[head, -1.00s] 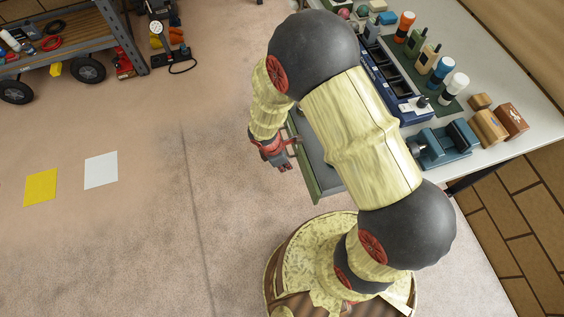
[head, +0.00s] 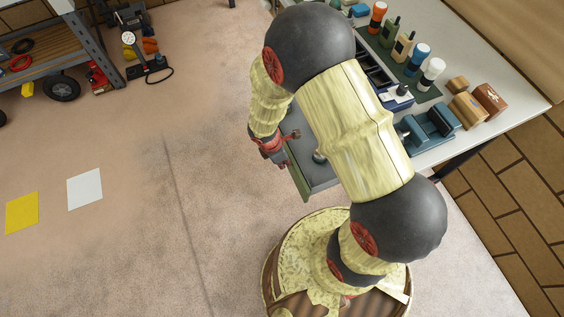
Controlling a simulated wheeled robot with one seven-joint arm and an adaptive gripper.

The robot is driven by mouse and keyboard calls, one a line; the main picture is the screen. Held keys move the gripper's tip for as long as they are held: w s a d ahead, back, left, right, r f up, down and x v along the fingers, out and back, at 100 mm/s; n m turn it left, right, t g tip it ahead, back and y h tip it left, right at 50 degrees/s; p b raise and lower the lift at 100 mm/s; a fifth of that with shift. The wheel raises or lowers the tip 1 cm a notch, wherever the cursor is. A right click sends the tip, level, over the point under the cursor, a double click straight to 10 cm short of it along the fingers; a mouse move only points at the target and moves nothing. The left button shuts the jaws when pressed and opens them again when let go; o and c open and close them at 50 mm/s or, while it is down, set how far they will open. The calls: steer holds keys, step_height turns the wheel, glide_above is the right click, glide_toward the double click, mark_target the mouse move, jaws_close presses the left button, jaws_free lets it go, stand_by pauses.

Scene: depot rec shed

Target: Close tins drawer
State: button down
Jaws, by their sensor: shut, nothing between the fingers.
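The tins drawer (head: 322,177) is a grey tray with a green front panel, and it stands pulled out from under the workbench. A small round tin (head: 319,157) lies inside it. My arm hides much of the drawer and its inner end. My gripper (head: 291,164), with red fingers, is at the front end of the drawer, close to the green front panel. Its fingers are shut and hold nothing. I cannot tell whether they touch the panel.
The workbench (head: 520,92) carries a blue-grey vise (head: 432,124), wooden blocks and several bottles on a green mat. A wheeled shelf cart (head: 45,65) stands at the upper left. Yellow (head: 22,213) and white (head: 85,188) sheets lie on the floor. The floor left of the drawer is clear.

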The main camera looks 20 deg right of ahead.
steer(key=d+p, duration=0.3)
steer(key=d, duration=1.9)
steer(key=shift+p, duration=0.35)
steer(key=shift+d, duration=0.1)
